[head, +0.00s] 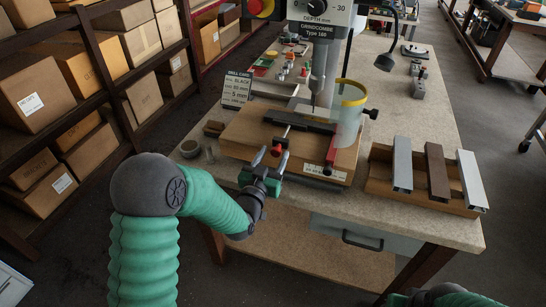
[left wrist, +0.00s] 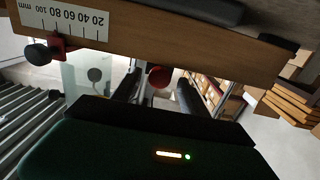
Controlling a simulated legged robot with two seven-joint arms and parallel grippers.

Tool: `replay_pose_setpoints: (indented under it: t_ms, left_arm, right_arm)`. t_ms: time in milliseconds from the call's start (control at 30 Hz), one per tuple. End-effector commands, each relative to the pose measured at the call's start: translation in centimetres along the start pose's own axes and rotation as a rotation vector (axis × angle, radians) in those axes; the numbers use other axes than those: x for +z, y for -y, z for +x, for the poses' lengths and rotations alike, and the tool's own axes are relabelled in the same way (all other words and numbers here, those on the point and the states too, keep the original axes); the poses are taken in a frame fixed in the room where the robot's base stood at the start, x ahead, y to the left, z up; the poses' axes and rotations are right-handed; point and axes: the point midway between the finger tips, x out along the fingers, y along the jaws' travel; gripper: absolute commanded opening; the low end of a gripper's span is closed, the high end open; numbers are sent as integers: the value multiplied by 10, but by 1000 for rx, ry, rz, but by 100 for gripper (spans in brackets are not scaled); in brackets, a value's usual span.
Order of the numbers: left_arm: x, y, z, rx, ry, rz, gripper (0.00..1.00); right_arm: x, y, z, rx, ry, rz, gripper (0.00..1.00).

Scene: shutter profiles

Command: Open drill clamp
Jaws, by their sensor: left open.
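The drill clamp (head: 305,122) is a dark bar across a wooden board under the drill press. A red knob (head: 276,146) is at its front left, and a red stop arm (head: 331,154) is at its right. My left gripper (head: 271,160) is open and empty just in front of the red knob, at the board's front edge. In the left wrist view the red knob (left wrist: 158,77) shows between the two dark fingers (left wrist: 158,92); I cannot tell whether they touch it.
The drill press (head: 318,60) stands behind the clamp with a clear yellow-rimmed guard (head: 349,115). Several metal profiles (head: 437,172) lie on a wooden rack at the right. A drawer hangs below the bench.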

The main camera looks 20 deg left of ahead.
Motion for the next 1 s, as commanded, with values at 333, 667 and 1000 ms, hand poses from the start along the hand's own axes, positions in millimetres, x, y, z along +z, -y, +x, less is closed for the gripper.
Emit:
replay_pose_setpoints:
  t_ms: [333,667,1000]
  left_arm:
    - [1,0,0,0,1,0,23]
    - [1,0,-1,1,1,0,0]
    - [1,0,-1,0,1,0,0]
  right_arm:
    - [0,0,0,0,0,0,47]
    - [0,0,0,0,0,0,47]
    - [0,0,0,0,0,0,47]
